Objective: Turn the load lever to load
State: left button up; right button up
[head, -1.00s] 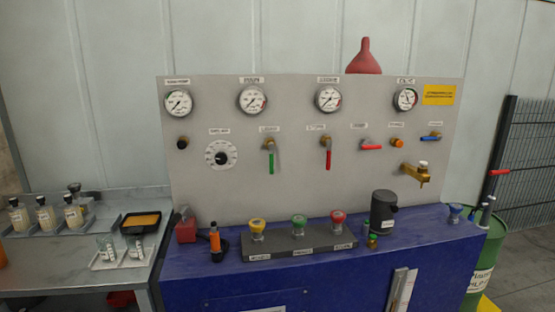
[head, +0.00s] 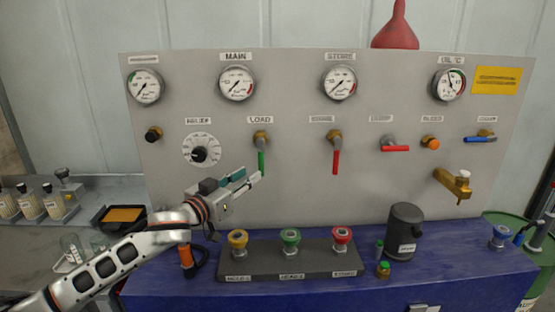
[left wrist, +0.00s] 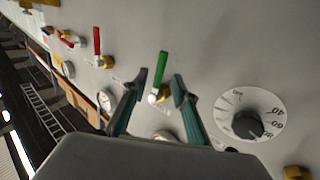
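The load lever (head: 261,161) is a green handle on a brass valve under the LOAD label (head: 260,120). It hangs straight down on the grey panel. My left gripper (head: 251,175) is beside the handle's lower end in the head view, coming from the lower left. In the left wrist view the green lever (left wrist: 160,68) shows between and beyond the two spread fingertips (left wrist: 160,80). The gripper is open and holds nothing. I cannot tell whether a finger touches the lever. My right gripper is not in view.
A selector dial (head: 201,150) is left of the lever, and a red-handled valve (head: 336,160) is to its right. Below, a dark block (head: 318,262) with yellow, green and red knobs stands on the blue bench (head: 240,295). A black canister (head: 404,228) stands further right.

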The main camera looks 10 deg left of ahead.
aim_at(261, 164)
pick_arm(q)
jog(key=x, duration=0.5)
jog(key=p+x, duration=0.1)
jog(key=x, duration=0.1)
jog(key=shift+w+r, duration=0.25)
jog(key=shift+w, duration=0.1)
grip_shut()
